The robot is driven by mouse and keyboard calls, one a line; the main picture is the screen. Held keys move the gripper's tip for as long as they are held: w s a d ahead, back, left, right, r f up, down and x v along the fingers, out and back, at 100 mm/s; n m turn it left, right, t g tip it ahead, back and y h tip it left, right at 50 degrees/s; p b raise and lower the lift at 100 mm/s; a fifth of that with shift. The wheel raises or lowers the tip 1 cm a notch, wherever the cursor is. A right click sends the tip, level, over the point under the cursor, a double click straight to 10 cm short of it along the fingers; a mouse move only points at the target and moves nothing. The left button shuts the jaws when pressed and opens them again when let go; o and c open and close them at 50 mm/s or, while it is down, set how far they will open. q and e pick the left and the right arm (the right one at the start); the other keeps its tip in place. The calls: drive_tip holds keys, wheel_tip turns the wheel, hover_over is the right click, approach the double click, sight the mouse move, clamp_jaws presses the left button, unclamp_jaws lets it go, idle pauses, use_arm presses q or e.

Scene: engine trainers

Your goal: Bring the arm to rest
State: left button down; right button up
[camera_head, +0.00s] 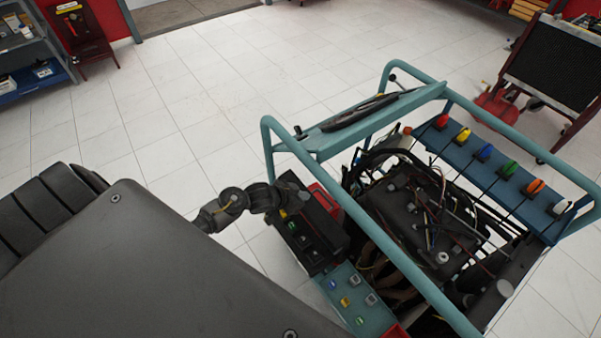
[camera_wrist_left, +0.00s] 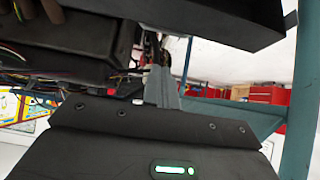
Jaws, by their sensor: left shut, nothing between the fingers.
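My left arm (camera_head: 228,205) comes in from the left and reaches the near left side of the engine trainer (camera_head: 362,236). My left gripper (camera_wrist_left: 160,72) shows in the left wrist view with its two grey fingers together and nothing held between them. In the head view the hand is small and dark, against the trainer's dark switch box (camera_head: 318,240), and its fingertips are hard to make out. Whether it touches the trainer cannot be told. My right gripper is in neither view.
The trainer has a teal tube frame (camera_head: 268,150), loose wires and a blue panel of coloured knobs (camera_head: 510,170). A red-framed dark panel stand (camera_head: 553,65) is at the upper right. A shelf (camera_head: 40,75) is at the upper left. White tiled floor (camera_head: 190,95) lies open between.

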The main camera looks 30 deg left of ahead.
use_arm(q)
drive_tip(key=shift+s+a+r, duration=0.2)
drive_tip(key=shift+s+r, duration=0.25)
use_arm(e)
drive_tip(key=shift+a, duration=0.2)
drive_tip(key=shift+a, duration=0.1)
